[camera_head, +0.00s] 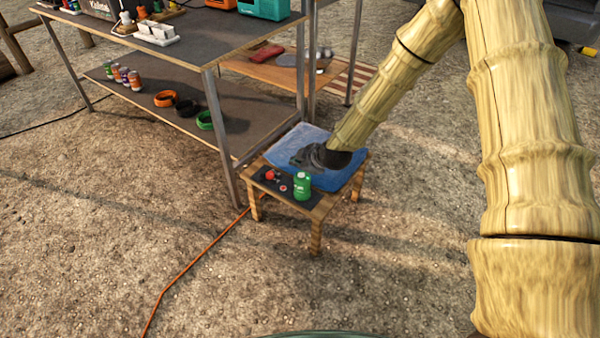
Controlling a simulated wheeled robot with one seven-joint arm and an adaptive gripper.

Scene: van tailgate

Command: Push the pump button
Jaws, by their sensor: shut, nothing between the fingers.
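A low wooden stool (316,228) stands on the ground with a blue cloth or sheet (330,181) on its top. Along its front edge lies a dark panel or mat (262,180). A small round red button-like spot (283,188) shows on it, beside a red object (271,175) and a green can (302,186). I cannot tell for sure which red part is the pump button. My gripper (303,157) is dark, shut and empty. It is over the blue sheet, behind the red parts and the can, and its fingertips are hard to make out.
A metal-framed workbench (200,45) with a lower shelf (150,110) stands to the left, one leg close to the stool. Cans and coloured rings sit on that shelf. An orange cable (190,263) runs over the gravel. The ground in front is clear.

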